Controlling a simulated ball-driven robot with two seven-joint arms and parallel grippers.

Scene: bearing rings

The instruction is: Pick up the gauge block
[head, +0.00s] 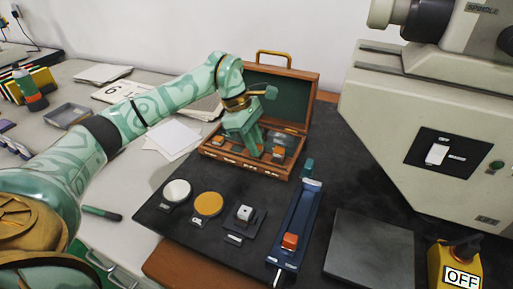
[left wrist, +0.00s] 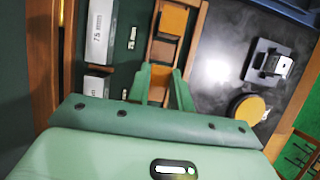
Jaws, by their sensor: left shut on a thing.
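The open wooden case (head: 245,172) stands at the back of the dark mat, with its green-lined lid up. My left gripper (head: 254,152) reaches down into it. In the left wrist view its two green fingers (left wrist: 162,85) are closed on the sides of an orange-topped gauge block (left wrist: 160,76), which sits within the case. Its lower part is hidden. Grey pieces, one marked 75 mm (left wrist: 100,32), lie in the case to the left of the fingers. My right gripper is in neither view.
On the mat are a white disc (head: 177,190), a yellow disc (head: 208,204), a small block on a dark base (head: 244,214) and a long blue fixture (head: 297,225) with an orange piece. A large beige machine (head: 410,110) bounds the right side.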

